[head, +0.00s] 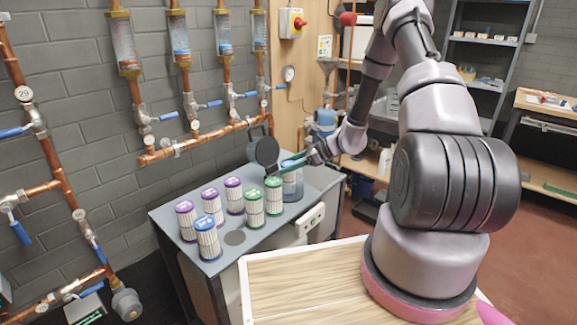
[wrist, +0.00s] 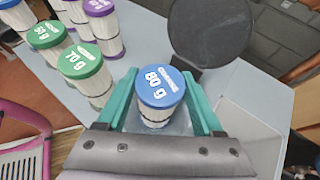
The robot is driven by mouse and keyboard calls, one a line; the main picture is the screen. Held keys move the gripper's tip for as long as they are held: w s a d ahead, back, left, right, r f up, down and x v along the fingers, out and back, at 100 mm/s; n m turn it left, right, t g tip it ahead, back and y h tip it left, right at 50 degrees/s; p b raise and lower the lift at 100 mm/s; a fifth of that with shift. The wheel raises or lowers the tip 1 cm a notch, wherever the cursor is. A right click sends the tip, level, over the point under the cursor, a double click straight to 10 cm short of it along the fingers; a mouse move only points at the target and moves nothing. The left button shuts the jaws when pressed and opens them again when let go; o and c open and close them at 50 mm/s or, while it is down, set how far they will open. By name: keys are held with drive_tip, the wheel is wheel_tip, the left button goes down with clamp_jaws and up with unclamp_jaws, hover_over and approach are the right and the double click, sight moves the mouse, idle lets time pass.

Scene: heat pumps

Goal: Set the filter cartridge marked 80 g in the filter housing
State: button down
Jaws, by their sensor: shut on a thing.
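The blue-capped filter cartridge marked 80 g (wrist: 158,92) is upright between the teal fingers of my gripper (wrist: 162,100), which is shut on it. In the head view my gripper (head: 292,163) is at the far end of the grey bench, at the clear filter housing (head: 292,190). The cartridge is at the housing's top; how deep it sits inside is hidden by the fingers. The housing's round dark lid (head: 266,152) stands open beside it, and it also shows in the wrist view (wrist: 212,32).
Green-capped cartridges, one marked 70 g (wrist: 80,60), stand close to my gripper. Purple-capped cartridges (head: 233,195) and another blue-capped one (head: 207,238) stand on the bench (head: 262,232). A dark round spot (head: 235,238) on the bench is bare. Copper pipes (head: 205,138) run along the wall behind.

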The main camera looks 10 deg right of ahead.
drive_tip(key=shift+c, duration=0.2)
unclamp_jaws()
drive_tip(key=shift+f, duration=0.1)
